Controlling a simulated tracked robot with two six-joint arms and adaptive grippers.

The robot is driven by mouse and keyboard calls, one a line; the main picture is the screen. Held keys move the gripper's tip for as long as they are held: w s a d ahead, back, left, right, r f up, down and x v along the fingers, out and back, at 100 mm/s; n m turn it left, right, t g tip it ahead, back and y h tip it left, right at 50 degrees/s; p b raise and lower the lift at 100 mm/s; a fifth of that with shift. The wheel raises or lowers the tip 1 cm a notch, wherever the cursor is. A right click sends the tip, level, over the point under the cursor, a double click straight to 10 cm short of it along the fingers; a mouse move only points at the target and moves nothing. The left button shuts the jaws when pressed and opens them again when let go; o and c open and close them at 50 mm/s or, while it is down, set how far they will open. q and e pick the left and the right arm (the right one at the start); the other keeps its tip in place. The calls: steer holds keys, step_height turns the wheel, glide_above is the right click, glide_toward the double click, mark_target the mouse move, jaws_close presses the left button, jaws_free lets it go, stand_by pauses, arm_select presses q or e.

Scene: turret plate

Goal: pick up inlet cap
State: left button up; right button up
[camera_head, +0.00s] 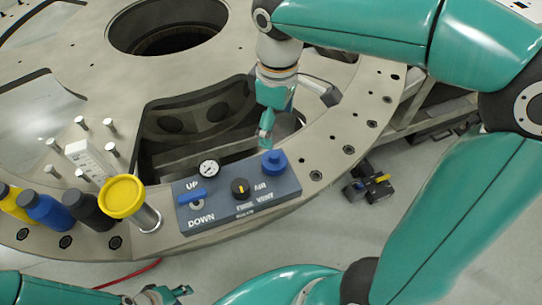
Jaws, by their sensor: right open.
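A blue cap (274,162) sits upright at the right end of the dark control panel (222,206), beside lettering that seems to read AIR; I take it as the inlet cap. My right gripper (266,137) points down just above and slightly left of the blue cap, apart from it. Its jaws are open and seen edge-on, with nothing visible between them. My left gripper (178,294) is low at the bottom edge, off the plate, far from the cap. Its jaw gap is not clear.
The panel also carries a gauge (208,168), a blue lever (193,196) and a black knob (240,188). A yellow-topped metal post (122,197) stands left of it. Bottles and pins stand further left. An open recess (190,127) lies behind the panel.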

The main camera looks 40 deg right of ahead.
mark_target(274, 154)
step_height(274, 154, down, 8)
steer(key=shift+r, duration=0.15)
steer(key=shift+w+f+p, duration=0.15)
steer(key=shift+f, duration=1.15)
steer(key=shift+w+f+p, duration=0.1)
steer(key=shift+f+p, duration=0.05)
steer(key=shift+f, duration=1.15)
steer(key=c, duration=1)
